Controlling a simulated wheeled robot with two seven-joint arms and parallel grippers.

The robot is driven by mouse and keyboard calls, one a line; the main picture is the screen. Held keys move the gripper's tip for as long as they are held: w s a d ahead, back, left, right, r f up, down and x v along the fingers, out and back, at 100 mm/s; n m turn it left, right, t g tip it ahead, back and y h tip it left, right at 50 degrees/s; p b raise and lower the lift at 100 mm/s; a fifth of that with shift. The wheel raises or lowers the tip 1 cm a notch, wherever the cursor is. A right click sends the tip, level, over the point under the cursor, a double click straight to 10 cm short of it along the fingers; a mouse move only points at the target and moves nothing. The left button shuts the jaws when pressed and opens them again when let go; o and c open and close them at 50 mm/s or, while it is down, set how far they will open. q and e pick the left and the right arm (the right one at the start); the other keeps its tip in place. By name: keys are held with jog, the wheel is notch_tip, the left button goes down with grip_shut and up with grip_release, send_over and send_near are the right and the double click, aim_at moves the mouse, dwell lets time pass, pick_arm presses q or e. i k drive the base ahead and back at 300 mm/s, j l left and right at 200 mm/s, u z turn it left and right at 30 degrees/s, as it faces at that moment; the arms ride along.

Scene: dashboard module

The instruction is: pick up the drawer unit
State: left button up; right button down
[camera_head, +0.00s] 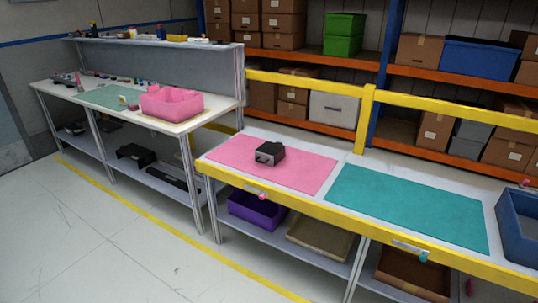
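A small dark grey, box-shaped unit (269,153) sits on the pink mat (310,165) on the near table. It has a lighter front face with small round details. It looks like the drawer unit, but it is too small to make out any drawer. Nothing touches it and it stands apart from the mat's edges. Neither of my grippers shows in the head view.
A teal mat (405,208) and a blue bin (518,225) lie to the right on the same table. A yellow rail (310,86) runs behind the table, and a yellow edge along its front. A workbench with a pink bin (171,104) stands left. The floor (100,235) in front is clear.

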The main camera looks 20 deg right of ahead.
aim_at(277, 150)
jog(key=i+z, duration=0.15)
jog(key=z, duration=0.3)
jog(key=i+z, duration=0.2)
jog(key=z, duration=0.25)
jog(key=i+j+z, duration=0.15)
jog(key=z, duration=0.25)
jog(key=i+j+z, duration=0.15)
jog(key=z, duration=0.3)
